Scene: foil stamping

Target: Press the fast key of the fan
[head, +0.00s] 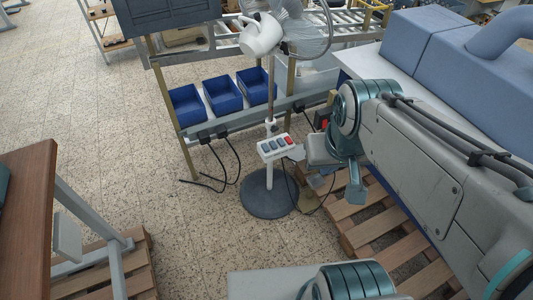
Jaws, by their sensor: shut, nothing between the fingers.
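The pedestal fan (270,100) stands on a round dark base (268,196), with a white motor housing (261,34) and a wire-guarded head at the top. A white key panel (276,150) sits partway up its pole. It carries a row of grey-blue keys (273,145) and one red key (289,140) at the right end. Any labels are too small to read, so I cannot tell which key is fast. My gripper (297,153) is shut and empty, just right of the panel. I cannot tell whether its tip touches the panel.
Blue bins (222,95) sit on a rack behind the fan, with black cables (228,165) hanging below. A wooden pallet (365,225) lies right of the base. A wooden-topped table (25,215) stands at the left. The speckled floor left of the fan is clear.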

